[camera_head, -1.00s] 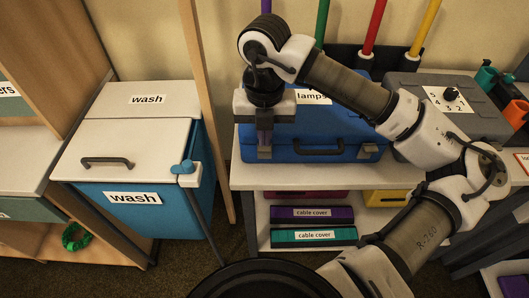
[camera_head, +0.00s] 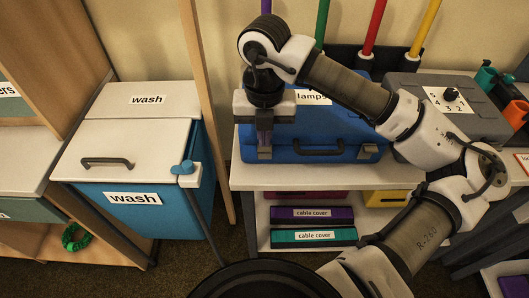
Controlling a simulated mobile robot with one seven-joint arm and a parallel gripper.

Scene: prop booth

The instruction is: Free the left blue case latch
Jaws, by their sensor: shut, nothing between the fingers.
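The blue case (camera_head: 320,135) with a "lamps" label stands on the white shelf top, its dark handle (camera_head: 318,148) facing me. Its left latch (camera_head: 264,154) is a small grey piece low on the front, right at my fingertips. Its right latch (camera_head: 368,151) shows at the front right and looks closed against the case. My gripper (camera_head: 264,144) points down in front of the case's left part, shut and empty, touching or very close to the left latch. The gripper hides part of that latch's upper end, so I cannot tell whether it has moved.
The white shelf top (camera_head: 300,178) has a bare strip in front of the case. A grey box with a dial (camera_head: 450,95) stands to the right. A blue-and-white wash bin (camera_head: 135,205) and a wooden post (camera_head: 208,110) are on the left.

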